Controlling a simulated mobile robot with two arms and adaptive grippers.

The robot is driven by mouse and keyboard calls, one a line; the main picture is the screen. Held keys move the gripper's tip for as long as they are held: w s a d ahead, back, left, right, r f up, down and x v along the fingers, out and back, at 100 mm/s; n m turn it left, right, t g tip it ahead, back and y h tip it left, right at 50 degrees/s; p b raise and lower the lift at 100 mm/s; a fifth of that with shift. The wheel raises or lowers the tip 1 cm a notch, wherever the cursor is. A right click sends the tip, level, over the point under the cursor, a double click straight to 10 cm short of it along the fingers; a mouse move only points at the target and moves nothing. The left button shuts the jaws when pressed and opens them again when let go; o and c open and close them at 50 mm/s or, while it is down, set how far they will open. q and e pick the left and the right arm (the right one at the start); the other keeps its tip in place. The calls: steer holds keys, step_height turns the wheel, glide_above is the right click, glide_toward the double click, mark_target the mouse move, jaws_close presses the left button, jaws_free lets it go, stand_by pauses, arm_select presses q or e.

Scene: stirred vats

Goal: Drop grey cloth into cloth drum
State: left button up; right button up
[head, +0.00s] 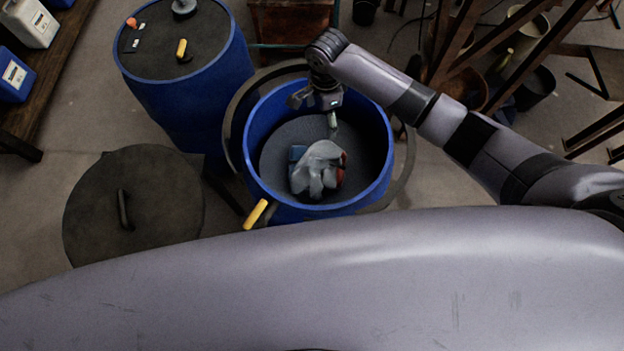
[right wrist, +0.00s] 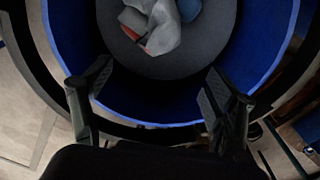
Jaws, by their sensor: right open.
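The grey cloth (head: 319,167) lies crumpled inside the open blue cloth drum (head: 255,135), on top of blue and reddish cloths on the dark drum floor. In the right wrist view the grey cloth (right wrist: 163,28) shows at the top, inside the drum's blue wall (right wrist: 265,45). My right gripper (head: 316,108) is over the far part of the drum opening, apart from the cloth. Its fingers (right wrist: 158,75) are spread with nothing between them. My left gripper is not in view.
A closed blue drum (head: 185,85) with small items on its lid stands at the back left. A round dark lid (head: 133,205) with a handle is left of the cloth drum. A yellow handle (head: 256,213) sits by the near rim. Brown metal frames (head: 545,40) stand at right.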

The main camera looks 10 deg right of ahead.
step_height(320, 180, up, 11)
stand_by(0.3)
stand_by(0.5)
